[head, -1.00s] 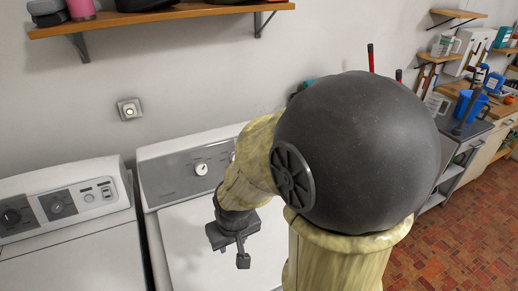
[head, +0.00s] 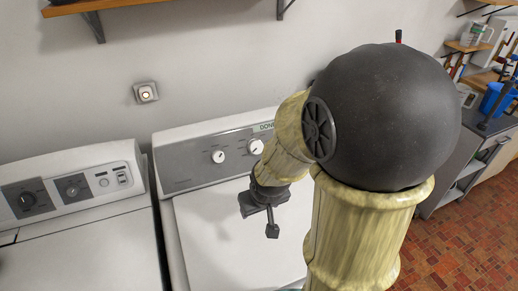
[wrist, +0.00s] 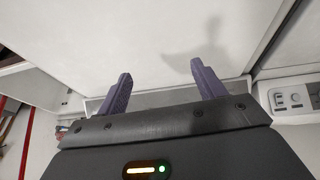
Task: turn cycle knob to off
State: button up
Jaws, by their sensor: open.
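The right-hand white machine has a grey control panel (head: 200,165) with a left white knob (head: 218,156) and a right white knob (head: 255,146). Which one is the cycle knob cannot be told, as the lettering is too small. Part of the panel's right end is hidden behind my arm. My gripper (head: 266,216) is over the machine's white top, in front of and below the knobs, touching neither. In the wrist view my gripper (wrist: 160,72) has its two fingers apart with nothing between them, and a white surface lies beyond.
A second white machine (head: 80,245) stands at left, with a left dark knob (head: 26,200) and a right dark knob (head: 73,188). A gap separates the machines. A small wall fitting (head: 146,92) and a wooden shelf (head: 140,22) are above. A grey-topped cabinet (head: 485,140) stands at right.

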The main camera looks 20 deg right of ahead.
aim_at(257, 147)
jog(key=w+d+r+n+t+y+b, duration=0.1)
jog(key=w+d+r+t+b, duration=0.1)
jog(key=w+d+t, duration=0.7)
jog(key=shift+w+d+y, duration=0.3)
jog(key=shift+w+d, duration=0.75)
jog(key=shift+d, duration=0.15)
jog(key=shift+f, duration=0.1)
jog(key=p+x, duration=0.1)
jog(key=x, duration=1.6)
jog(key=shift+w+p, duration=0.25)
jog(key=shift+p, duration=0.15)
jog(key=c, duration=1)
